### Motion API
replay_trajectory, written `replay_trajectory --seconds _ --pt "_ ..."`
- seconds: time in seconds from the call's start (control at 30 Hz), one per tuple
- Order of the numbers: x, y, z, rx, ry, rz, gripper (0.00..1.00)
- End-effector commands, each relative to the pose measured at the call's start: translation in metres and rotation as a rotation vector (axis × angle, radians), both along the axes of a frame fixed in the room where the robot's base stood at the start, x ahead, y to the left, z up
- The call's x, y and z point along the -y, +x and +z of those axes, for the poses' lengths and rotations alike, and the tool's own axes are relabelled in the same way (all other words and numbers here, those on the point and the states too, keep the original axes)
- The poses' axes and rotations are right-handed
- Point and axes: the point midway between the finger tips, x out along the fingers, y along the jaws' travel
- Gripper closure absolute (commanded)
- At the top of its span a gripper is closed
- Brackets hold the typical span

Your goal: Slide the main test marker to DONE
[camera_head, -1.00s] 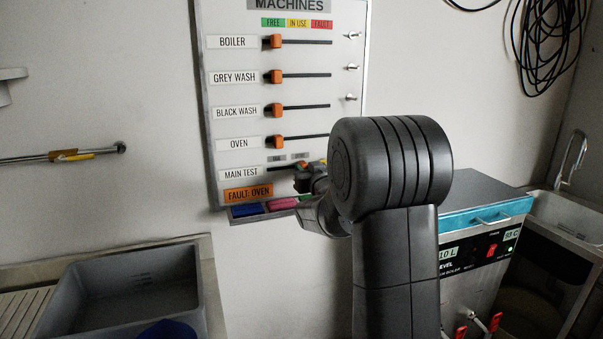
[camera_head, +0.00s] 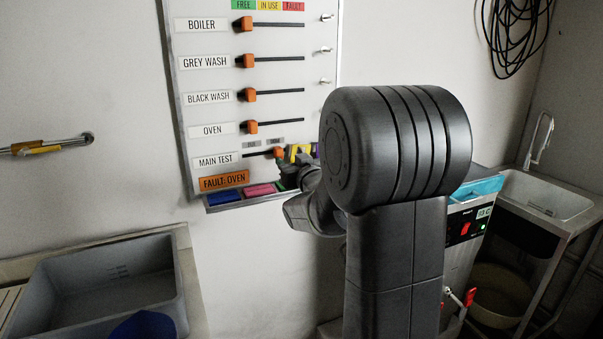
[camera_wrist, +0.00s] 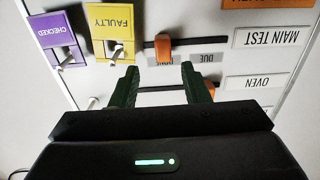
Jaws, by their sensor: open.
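The main test marker, an orange knob, sits in the MAIN TEST slot on the wall board (camera_head: 262,105). In the head view the marker (camera_head: 278,152) is at the slot's right end. In the wrist view, seen upside down, the marker (camera_wrist: 163,46) stands above the DONE label (camera_wrist: 164,60), away from the DUE label (camera_wrist: 207,58). My gripper (camera_wrist: 160,68) is open, with dark green fingers apart. The marker appears between and beyond the fingertips, with no visible contact. In the head view my arm hides most of the gripper.
Yellow FAULTY (camera_wrist: 110,30) and purple CHECKED (camera_wrist: 57,40) tags hang beside the slot. The orange FAULT: OVEN tag (camera_head: 224,181) and a ledge with blue (camera_head: 226,196) and pink blocks lie below. Other orange markers are above. A grey basin (camera_head: 105,290) stands at lower left.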

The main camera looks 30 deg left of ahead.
Motion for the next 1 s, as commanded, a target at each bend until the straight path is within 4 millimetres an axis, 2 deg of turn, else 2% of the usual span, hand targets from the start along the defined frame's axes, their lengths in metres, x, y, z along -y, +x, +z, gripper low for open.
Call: replay_trajectory --seconds 0.03,0.2,0.4,1.0 --pt "0.01 -0.007 0.0 0.001 0.001 -0.002 0.58" --pt "0.036 -0.028 0.0 0.0 0.001 -0.002 0.58" --pt "0.055 -0.042 0.0 -0.001 0.001 -0.003 0.58" --pt "0.059 -0.046 0.0 -0.001 0.001 -0.002 0.58"
